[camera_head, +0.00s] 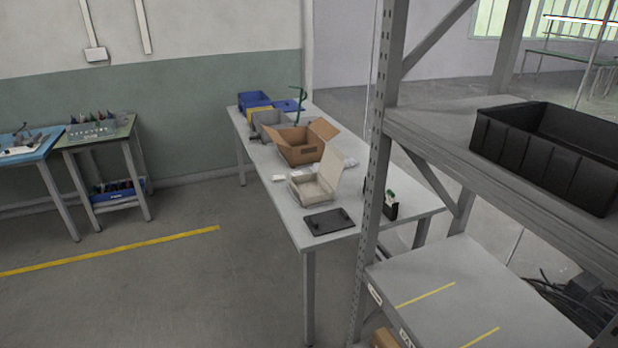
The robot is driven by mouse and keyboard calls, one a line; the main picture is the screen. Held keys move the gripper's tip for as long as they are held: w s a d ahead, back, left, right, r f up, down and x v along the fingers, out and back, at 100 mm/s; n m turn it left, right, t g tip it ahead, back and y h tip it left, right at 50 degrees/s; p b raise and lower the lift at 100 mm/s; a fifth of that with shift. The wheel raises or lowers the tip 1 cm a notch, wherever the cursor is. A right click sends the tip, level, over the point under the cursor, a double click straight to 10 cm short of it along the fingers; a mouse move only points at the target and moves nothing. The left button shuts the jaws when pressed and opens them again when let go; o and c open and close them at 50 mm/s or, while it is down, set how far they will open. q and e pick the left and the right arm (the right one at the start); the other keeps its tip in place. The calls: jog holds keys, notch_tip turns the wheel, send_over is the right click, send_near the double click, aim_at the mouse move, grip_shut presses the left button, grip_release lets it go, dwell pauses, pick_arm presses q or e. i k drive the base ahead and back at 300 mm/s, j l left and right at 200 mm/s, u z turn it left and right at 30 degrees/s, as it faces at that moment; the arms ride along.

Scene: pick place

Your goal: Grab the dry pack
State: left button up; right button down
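Nothing in view can be surely told as the dry pack. A small white item (278,178) lies on the grey table (281,207), left of an open light-coloured box (318,183). Another small pale item (350,162) lies right of that box, partly hidden by its raised lid. Both are too small to tell what they are. Neither of my grippers shows in the head view.
An open cardboard box (300,150), a blue bin (254,98) and a black flat tray (328,221) also stand on the table. A grey shelf rack (383,120) with a black bin (548,160) blocks the right side. The floor at left (170,290) is clear.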

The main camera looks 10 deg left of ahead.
aim_at(278, 178)
jog(key=i+j+z, duration=0.7)
jog(key=j, duration=0.35)
jog(key=i, duration=0.1)
